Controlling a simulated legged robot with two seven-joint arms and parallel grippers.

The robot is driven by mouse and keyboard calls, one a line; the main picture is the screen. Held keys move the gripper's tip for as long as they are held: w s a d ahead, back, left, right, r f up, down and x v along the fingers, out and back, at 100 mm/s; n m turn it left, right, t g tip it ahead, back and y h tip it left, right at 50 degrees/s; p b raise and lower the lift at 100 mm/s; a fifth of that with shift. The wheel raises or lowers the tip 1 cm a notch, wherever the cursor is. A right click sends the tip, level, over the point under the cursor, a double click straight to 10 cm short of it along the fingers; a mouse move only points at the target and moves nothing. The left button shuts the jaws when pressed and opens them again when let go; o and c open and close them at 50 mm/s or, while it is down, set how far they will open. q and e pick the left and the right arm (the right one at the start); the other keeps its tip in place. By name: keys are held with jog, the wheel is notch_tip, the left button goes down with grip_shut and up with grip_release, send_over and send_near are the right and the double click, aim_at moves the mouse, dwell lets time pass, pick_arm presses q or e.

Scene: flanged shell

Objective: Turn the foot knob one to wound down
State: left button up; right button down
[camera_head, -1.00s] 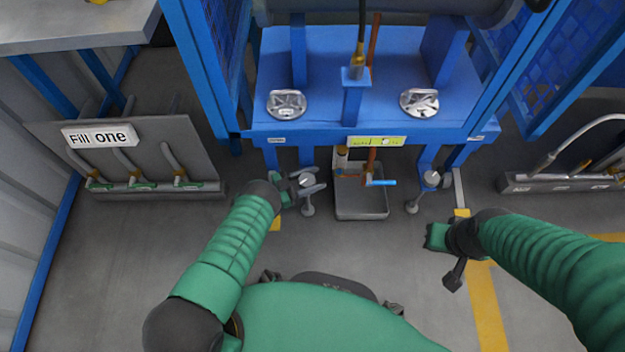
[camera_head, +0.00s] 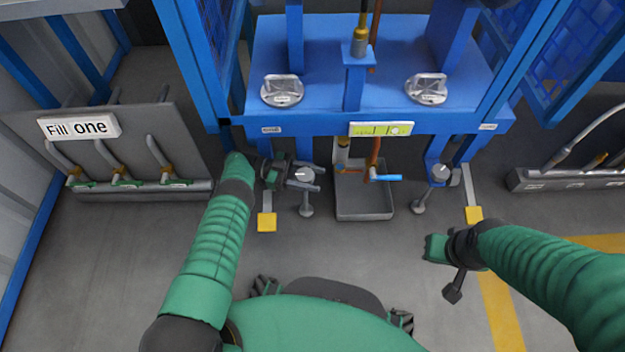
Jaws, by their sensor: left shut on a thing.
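The left foot knob (camera_head: 304,174), a grey round knob on a screw foot, stands under the left front of the blue frame (camera_head: 330,125). My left gripper (camera_head: 303,179) reaches it from the left, with its fingers on either side of the knob, shut on it. A similar right foot knob (camera_head: 440,172) stands under the frame's right front. Labels on the frame above the knobs are too small to read. My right gripper (camera_head: 436,248) hangs in front of the right foot, apart from everything; its fingers are not clear.
A grey tray (camera_head: 364,214) stands on the floor between the feet, below a blue-handled tap (camera_head: 385,177). A rack marked "Fill one" (camera_head: 80,127) stands at the left. A hose rack (camera_head: 565,179) stands at the right. The front floor is clear.

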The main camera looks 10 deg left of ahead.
dwell(0.4)
pick_arm(q)
jog(key=o, duration=1.4)
jog(key=shift+c, duration=0.2)
jog(key=shift+r, duration=0.15)
notch_tip(320, 180, up, 5)
jog(key=p, duration=0.5)
jog(key=s+d+p, duration=0.3)
jog(key=s+p, duration=0.9)
jog(key=s, duration=0.3)
jog(key=shift+s+d+f+p, duration=0.2)
jog(key=shift+s+d+p, duration=0.1)
jog(key=shift+d, duration=0.1)
